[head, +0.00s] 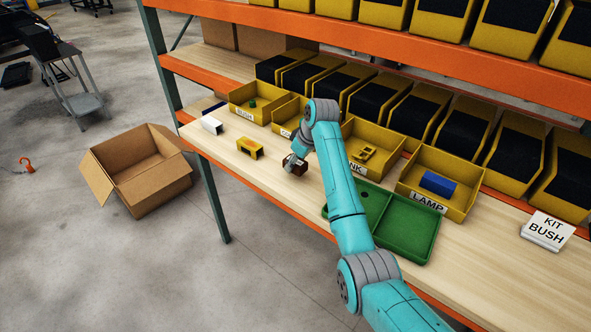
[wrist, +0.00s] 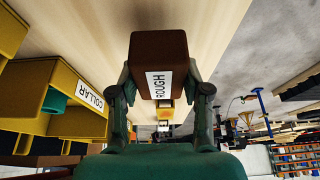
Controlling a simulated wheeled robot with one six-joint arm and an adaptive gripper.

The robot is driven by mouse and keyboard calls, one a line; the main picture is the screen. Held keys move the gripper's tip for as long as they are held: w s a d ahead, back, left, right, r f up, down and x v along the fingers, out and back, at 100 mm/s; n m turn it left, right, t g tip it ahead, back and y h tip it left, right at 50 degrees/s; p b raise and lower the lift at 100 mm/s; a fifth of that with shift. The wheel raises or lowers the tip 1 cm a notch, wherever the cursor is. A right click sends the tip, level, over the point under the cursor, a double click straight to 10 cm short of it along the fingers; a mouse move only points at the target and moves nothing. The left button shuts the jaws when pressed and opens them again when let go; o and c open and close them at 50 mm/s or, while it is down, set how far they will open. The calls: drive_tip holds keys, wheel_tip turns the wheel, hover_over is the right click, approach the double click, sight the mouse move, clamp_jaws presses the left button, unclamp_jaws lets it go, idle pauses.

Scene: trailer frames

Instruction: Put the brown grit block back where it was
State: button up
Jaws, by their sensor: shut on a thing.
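The brown grit block (head: 295,164) is in my gripper, over the wooden shelf top in the head view. In the wrist view the brown block (wrist: 160,48) fills the space between the two fingers, with a white label reading ROUGH facing the camera. My gripper (wrist: 161,92) is shut on it, one finger on each side. In the head view my gripper (head: 291,177) is partly hidden by my wrist. I cannot tell whether the block touches the shelf top.
A yellow block (head: 249,148) and a white block (head: 211,126) stand on the shelf to the left. A green tray (head: 412,248) lies right. A KIT BUSH sign (head: 547,230) stands far right.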

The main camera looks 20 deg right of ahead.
sight(295, 169)
drive_tip(key=shift+f, duration=1.45)
drive_tip(key=shift+f, duration=0.15)
drive_tip(key=o, duration=1)
drive_tip(key=shift+v, duration=6.15)
drive_tip(key=shift+w+a, duration=0.1)
